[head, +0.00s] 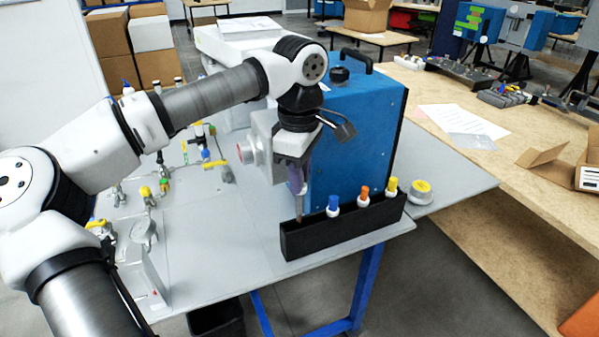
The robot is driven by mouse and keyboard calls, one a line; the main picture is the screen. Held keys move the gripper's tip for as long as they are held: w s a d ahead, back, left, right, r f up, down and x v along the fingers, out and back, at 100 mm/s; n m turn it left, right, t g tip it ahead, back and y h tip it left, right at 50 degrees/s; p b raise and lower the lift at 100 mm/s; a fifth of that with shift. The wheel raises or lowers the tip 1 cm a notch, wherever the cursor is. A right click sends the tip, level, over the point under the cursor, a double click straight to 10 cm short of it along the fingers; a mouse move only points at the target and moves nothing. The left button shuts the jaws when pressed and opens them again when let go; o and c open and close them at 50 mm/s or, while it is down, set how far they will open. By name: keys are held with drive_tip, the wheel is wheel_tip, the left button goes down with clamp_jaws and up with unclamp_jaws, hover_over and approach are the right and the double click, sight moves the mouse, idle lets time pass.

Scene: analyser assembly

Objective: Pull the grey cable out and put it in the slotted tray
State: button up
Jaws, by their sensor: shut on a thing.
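The slotted tray (355,229) is a long black holder along the front edge of the grey table. Plugs with blue, orange and yellow tops stand upright in it. My gripper (297,187) points down over the tray's left end, in front of the blue analyser box (345,145). It is shut on a slim grey piece (299,205), which looks like the grey cable's end. This piece hangs upright at the tray's left end; I cannot tell whether its lower tip is inside a slot or just behind the wall. The fingers partly hide it.
The blue box stands close behind the tray. A round yellow-topped part (421,192) sits right of the tray. Several valves and fittings (143,229) stand on the left of the table. A wooden bench (520,185) is at the right.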

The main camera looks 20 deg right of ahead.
sight(299, 212)
drive_tip(key=shift+f+b, duration=2.9)
drive_tip(key=shift+f, duration=1.4)
drive_tip(key=o, duration=1)
drive_tip(key=shift+r+p, duration=2.6)
drive_tip(key=shift+r, duration=0.95)
